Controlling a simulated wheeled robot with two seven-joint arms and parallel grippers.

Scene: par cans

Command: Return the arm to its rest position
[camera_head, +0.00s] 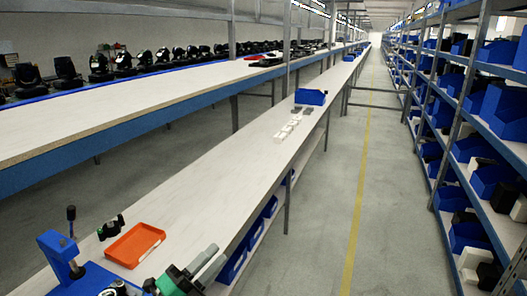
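My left gripper (209,264), with a green body and grey fingers, is at the bottom edge of the head view, over the near end of the long white bench (247,165). Its two fingers look apart, with nothing seen between them. It is to the right of and nearer than a shallow orange tray (135,245), and apart from it. The rest of the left arm is mostly out of the frame. My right gripper is not in view.
A blue fixture (60,256) with a black-knobbed lever stands on the bench at left. A small black part (111,227) lies behind the tray. White pieces (288,129) and a blue bin (310,97) are farther along. Shelving (480,130) lines the right; the aisle floor is clear.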

